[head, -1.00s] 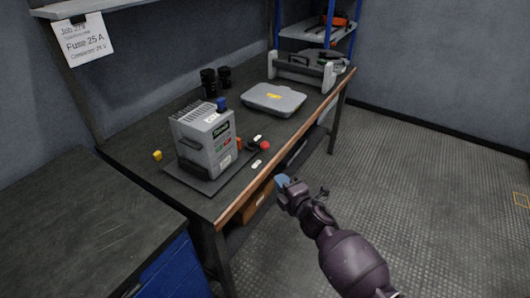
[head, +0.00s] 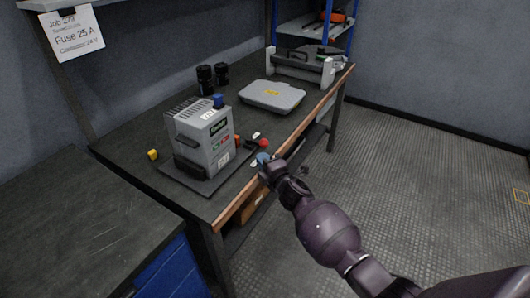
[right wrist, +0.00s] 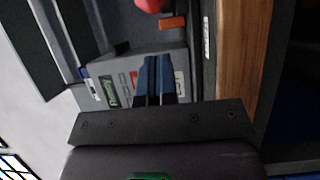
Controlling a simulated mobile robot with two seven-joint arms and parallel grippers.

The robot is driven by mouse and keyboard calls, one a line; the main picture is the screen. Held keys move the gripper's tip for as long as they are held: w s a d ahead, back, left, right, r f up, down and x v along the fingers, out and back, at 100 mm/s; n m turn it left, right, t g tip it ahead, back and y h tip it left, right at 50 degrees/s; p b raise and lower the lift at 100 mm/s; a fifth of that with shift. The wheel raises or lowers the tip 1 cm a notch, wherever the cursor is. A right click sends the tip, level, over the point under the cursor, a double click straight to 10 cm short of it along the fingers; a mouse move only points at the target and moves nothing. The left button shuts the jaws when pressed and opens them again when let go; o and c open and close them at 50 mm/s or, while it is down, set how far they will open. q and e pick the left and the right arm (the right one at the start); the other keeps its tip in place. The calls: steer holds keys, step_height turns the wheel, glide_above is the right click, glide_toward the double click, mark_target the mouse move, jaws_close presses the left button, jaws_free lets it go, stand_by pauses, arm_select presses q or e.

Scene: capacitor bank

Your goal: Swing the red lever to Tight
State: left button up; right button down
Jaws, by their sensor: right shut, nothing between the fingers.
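The red lever's round knob (head: 264,143) shows at the right side of the grey capacitor unit (head: 212,150), near the bench's front edge. The red knob also shows at the top edge of the right wrist view (right wrist: 150,4), cut off. A small white label (head: 256,135) lies just behind the knob; its text is too small to read. My right gripper (head: 263,160) is shut and empty, just in front of the knob and apart from it in the picture. Its blue fingers (right wrist: 153,72) are together in the wrist view. My left gripper is not in view.
An orange part (right wrist: 173,22) is beside the knob. A grey case (head: 272,95), two black cylinders (head: 205,78) and a yellow block (head: 153,155) stand on the bench. The wooden bench edge (right wrist: 238,60) runs close beside my right gripper.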

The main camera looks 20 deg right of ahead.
mark_target(262, 146)
steer(key=w+d, duration=0.1)
steer(key=w, duration=0.1)
steer(key=shift+w+d+f, duration=0.1)
steer(key=shift+w+d, duration=0.3)
steer(key=shift+w+d+b, duration=0.2)
steer(key=shift+w+b, duration=0.1)
steer(key=shift+w+d+n+y, duration=0.15)
steer(key=shift+d+n+y, duration=0.15)
steer(key=shift+y, duration=0.2)
